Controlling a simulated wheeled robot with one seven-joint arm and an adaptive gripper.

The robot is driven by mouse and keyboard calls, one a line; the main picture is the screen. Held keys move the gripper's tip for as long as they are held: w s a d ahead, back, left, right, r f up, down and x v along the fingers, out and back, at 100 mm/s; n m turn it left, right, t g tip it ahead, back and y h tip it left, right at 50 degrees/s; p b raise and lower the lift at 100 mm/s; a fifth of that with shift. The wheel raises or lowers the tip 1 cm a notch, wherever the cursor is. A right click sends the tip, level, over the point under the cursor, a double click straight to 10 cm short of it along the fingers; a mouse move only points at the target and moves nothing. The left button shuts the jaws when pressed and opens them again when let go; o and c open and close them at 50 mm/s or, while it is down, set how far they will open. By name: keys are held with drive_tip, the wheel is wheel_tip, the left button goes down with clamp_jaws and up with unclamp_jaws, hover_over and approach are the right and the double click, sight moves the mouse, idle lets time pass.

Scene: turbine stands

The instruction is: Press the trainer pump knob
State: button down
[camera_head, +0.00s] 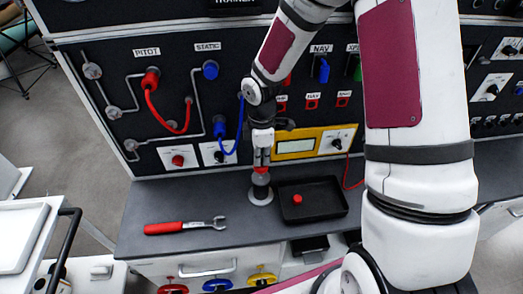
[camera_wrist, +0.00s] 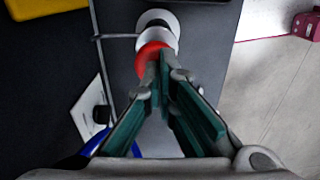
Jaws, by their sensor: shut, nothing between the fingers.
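The red knob (camera_head: 261,170) sits on top of a small upright pump with a pale round base (camera_head: 261,198) on the dark bench. The knob (camera_wrist: 151,55) also shows in the wrist view, partly hidden behind my fingertips, with the white base (camera_wrist: 157,22) beyond it. My gripper (camera_head: 262,161) is directly above the knob, pointing down. In the wrist view my gripper (camera_wrist: 164,62) has its green-padded fingers shut and empty, the tips overlapping the knob. I cannot tell whether they touch it.
A black tray (camera_head: 325,213) with a small red piece (camera_head: 297,199) lies right of the pump. A red-handled wrench (camera_head: 183,227) lies at the left. The panel behind carries a yellow display unit (camera_head: 297,146), a red hose (camera_head: 168,123) and a blue hose (camera_head: 238,128).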

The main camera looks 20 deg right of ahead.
idle(0.3)
wheel_tip(320, 180, down, 4)
drive_tip(key=shift+w+r+b, duration=0.1)
drive_tip(key=shift+b, duration=0.7)
wheel_tip(320, 180, up, 12)
drive_tip(key=shift+r, duration=0.1)
idle(1.4)
